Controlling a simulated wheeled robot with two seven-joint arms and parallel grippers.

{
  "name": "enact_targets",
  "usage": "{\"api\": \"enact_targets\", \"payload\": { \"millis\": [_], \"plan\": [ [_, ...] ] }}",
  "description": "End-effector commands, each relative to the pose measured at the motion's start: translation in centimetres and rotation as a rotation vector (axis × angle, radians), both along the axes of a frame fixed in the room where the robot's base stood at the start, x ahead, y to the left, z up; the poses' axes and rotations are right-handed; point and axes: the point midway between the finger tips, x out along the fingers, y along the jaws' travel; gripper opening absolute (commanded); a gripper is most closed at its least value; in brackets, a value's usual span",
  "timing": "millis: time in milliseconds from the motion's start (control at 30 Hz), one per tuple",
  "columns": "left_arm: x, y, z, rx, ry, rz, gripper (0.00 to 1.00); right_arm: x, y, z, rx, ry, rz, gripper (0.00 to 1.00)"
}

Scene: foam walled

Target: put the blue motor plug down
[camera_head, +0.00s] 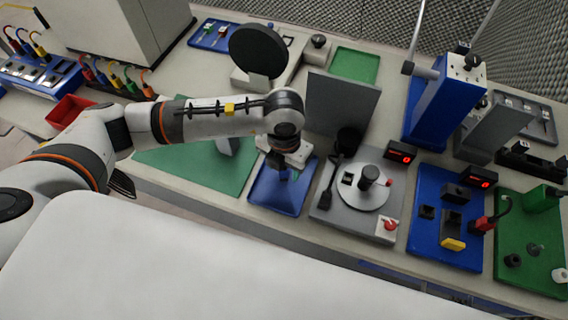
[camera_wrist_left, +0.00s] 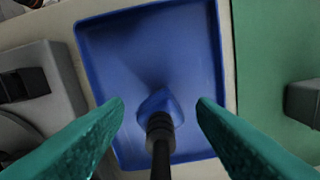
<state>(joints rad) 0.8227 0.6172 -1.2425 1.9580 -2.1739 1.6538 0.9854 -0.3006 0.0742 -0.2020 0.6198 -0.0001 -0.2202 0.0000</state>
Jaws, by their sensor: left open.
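The blue motor plug (camera_wrist_left: 158,104) is in the left wrist view, with a black boot and cable running down toward the camera. It appears against the floor of a blue tray (camera_wrist_left: 195,45); I cannot tell if it touches it. My left gripper (camera_wrist_left: 160,110) is open, its two green fingers on either side of the plug with gaps to both. In the head view the left gripper (camera_head: 286,172) is over the blue tray (camera_head: 275,200) and hides the plug there. My right gripper is not in view.
A green mat (camera_head: 220,172) lies left of the tray. A grey motor stand with a round plate (camera_head: 358,193) is close on its right, with an upright grey panel (camera_head: 340,105) behind. Farther right are a blue board (camera_head: 430,240) and a green board (camera_head: 520,235).

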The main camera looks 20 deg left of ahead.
Motion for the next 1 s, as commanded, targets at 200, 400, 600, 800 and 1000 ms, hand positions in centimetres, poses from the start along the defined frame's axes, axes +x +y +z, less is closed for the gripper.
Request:
{"api": "enact_targets", "payload": {
  "millis": [200,400,600,800,1000],
  "plan": [
    [0.0,0.0,0.6,0.000,0.000,0.000,0.51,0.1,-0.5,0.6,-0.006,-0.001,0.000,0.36],
    [0.1,0.0,3.9,-0.003,-0.007,-0.001,0.51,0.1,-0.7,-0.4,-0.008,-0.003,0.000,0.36],
    [0.1,-0.1,8.3,-0.002,-0.006,-0.002,0.51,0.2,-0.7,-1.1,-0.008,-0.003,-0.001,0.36],
    [0.1,0.0,11.3,-0.001,-0.004,-0.001,0.51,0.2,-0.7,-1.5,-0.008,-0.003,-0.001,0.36],
    [0.0,0.0,12.3,0.001,-0.001,0.000,0.51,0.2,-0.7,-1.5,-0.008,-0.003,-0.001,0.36]
  ]
}}
